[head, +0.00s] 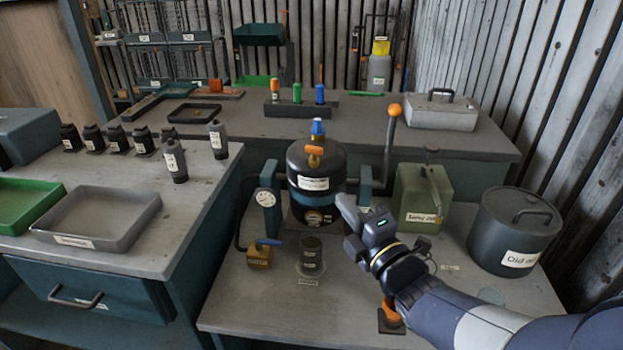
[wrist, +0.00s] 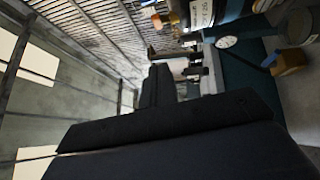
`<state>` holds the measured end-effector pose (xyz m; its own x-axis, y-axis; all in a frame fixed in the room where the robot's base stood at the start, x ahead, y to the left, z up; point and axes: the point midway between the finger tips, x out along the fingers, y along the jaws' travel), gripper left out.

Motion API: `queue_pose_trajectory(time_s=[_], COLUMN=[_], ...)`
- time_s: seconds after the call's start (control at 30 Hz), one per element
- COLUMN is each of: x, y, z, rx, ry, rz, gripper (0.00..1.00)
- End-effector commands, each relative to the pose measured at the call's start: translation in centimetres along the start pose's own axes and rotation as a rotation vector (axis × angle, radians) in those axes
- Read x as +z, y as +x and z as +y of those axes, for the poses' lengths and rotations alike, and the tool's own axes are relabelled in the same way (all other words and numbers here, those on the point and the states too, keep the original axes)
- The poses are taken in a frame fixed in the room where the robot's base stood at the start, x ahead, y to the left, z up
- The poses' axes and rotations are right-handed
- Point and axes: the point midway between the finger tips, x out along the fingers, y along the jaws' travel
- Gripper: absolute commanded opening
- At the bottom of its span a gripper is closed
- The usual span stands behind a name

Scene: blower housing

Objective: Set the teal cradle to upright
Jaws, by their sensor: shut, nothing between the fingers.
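The teal cradle (head: 270,183) stands on the front bench, with a teal post on each side of a black housing (head: 311,167). The housing sits upright, with a blue cap on top and an orange fitting near its top. A lever with an orange knob (head: 394,110) rises at the cradle's right. My gripper (head: 343,207) is shut and empty, in front of the cradle's right post and partly hiding it. I cannot tell if it touches. In the wrist view my dark fingers (wrist: 160,87) are together.
A round gauge (head: 265,198) and a brass valve with a blue handle (head: 259,256) are at the left. A green can (head: 421,198) and a dark lidded pot (head: 513,232) stand at the right.

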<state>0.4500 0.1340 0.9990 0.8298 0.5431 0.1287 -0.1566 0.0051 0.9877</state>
Motion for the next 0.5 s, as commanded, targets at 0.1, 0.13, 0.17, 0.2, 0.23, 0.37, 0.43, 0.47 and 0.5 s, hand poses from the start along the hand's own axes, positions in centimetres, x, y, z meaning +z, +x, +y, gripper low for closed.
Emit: queue_pose_trajectory(time_s=[0.1,0.13,0.17,0.2,0.23,0.37,0.43,0.47,0.5], x=[-0.1,0.0,-0.1,-0.1,-0.1,-0.1,-0.1,-0.1,-0.1], y=[0.7,1.1,1.5,2.1,2.7,5.3,6.8,7.4,8.2], z=[0.1,0.2,0.2,0.2,0.2,0.2,0.2,0.3,0.2], rx=[0.005,0.005,0.005,0.004,0.005,0.003,0.004,0.004,0.003], ry=[-0.006,-0.005,-0.004,-0.004,-0.004,-0.002,-0.003,-0.003,-0.003], rz=[0.004,0.004,0.004,0.005,0.005,0.005,0.005,0.004,0.004], gripper=[0.0,0.0,0.0,0.0,0.0,0.0,0.0,0.0,0.0])
